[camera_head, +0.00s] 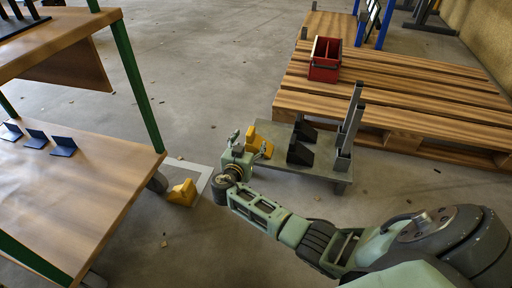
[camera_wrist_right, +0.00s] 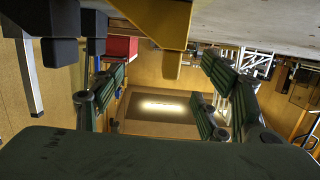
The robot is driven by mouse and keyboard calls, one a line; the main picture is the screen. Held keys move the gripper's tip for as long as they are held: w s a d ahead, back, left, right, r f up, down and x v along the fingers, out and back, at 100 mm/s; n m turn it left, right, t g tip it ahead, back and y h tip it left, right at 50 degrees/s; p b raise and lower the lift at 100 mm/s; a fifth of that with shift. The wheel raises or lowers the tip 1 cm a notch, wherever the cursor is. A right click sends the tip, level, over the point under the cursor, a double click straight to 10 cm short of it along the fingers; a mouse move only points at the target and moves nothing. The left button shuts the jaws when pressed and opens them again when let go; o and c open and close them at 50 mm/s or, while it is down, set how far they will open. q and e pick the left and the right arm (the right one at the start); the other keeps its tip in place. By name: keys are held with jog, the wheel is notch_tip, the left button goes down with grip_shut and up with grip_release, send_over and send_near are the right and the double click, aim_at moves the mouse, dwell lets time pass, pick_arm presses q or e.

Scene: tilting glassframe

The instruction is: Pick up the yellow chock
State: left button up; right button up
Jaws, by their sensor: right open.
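A yellow chock (camera_head: 259,152) sits on the low grey platform (camera_head: 315,173), partly hidden by my right gripper (camera_head: 250,143). It fills the upper middle of the right wrist view (camera_wrist_right: 158,22), and its lower end shows between the finger tips in the picture. My right gripper is open, with its fingers spread, close to this chock. Whether a finger touches it I cannot tell. A second yellow chock (camera_head: 182,193) lies on the floor by the workbench at the left. My left gripper is out of view.
Black chocks (camera_head: 301,150) and upright grey posts (camera_head: 348,127) stand on the platform right of the yellow chock. A wooden pallet with a red crate (camera_head: 325,60) is behind. The workbench (camera_head: 100,185) stands left; open floor lies between.

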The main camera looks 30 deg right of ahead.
aim_at(253, 143)
jog(key=b+x, duration=0.1)
jog(key=x, duration=0.1)
jog(key=f+b+x, duration=0.1)
jog(key=shift+w+d+b, duration=0.15)
jog(key=shift+d+b, duration=0.1)
jog(key=shift+b, duration=0.15)
jog(key=shift+w+d, duration=0.25)
jog(key=shift+r, duration=0.1)
jog(key=shift+c, duration=0.3)
jog(key=shift+d, duration=0.1)
grip_shut()
